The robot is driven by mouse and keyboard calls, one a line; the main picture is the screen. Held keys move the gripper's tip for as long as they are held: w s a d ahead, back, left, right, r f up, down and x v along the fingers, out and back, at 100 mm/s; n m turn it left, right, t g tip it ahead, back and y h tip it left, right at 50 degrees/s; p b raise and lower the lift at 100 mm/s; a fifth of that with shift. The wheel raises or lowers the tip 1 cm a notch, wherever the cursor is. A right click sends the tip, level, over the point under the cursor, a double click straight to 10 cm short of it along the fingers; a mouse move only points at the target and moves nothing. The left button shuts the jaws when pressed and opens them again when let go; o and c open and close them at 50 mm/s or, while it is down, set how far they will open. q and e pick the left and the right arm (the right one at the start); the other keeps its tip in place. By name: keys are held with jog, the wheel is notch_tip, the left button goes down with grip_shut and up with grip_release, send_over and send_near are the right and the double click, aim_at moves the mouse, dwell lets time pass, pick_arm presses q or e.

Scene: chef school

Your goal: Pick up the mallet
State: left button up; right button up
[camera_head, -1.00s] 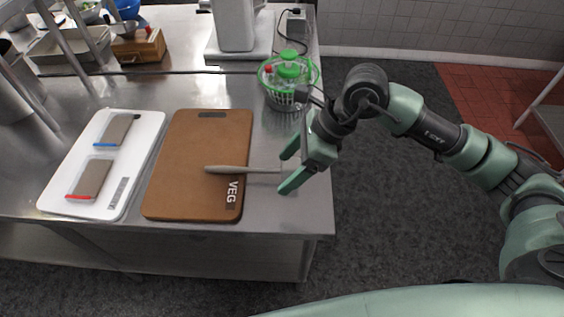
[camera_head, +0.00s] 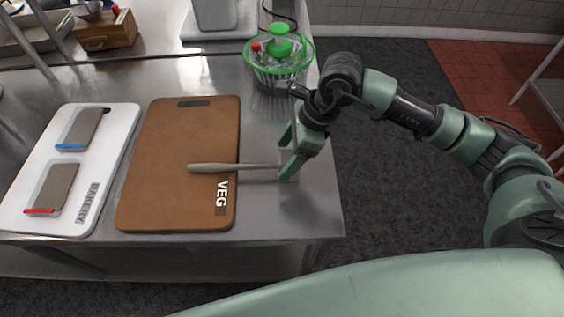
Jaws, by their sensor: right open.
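The mallet has a grey handle (camera_head: 212,168) that lies across the right part of the brown VEG cutting board (camera_head: 165,150). Its thin metal shaft (camera_head: 258,165) reaches right past the board's edge. The mallet's head (camera_head: 287,163) is partly hidden at my right gripper. My right gripper (camera_head: 284,157) is open, with its fingers on the far and near sides of the head end. I cannot tell whether the fingers touch it. My left gripper is not in view.
A white BAKERY board (camera_head: 98,160) with two grey blocks, one blue-edged (camera_head: 82,128) and one red-edged (camera_head: 52,188), lies at left. A green-rimmed clear container (camera_head: 280,65) stands behind my right gripper. The steel table (camera_head: 290,215) ends just right of the gripper.

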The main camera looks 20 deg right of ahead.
aim_at(244, 167)
jog(key=shift+a+f+p, duration=0.25)
jog(key=shift+f+p, duration=0.1)
jog(key=x, duration=0.2)
jog(key=p+x, duration=0.1)
jog(key=shift+w+f+p, duration=0.25)
jog(key=shift+f+p, duration=0.05)
jog(key=shift+f, duration=0.05)
jog(key=shift+a+f, duration=0.15)
jog(key=shift+f, duration=0.2)
jog(key=shift+r, duration=0.1)
grip_shut()
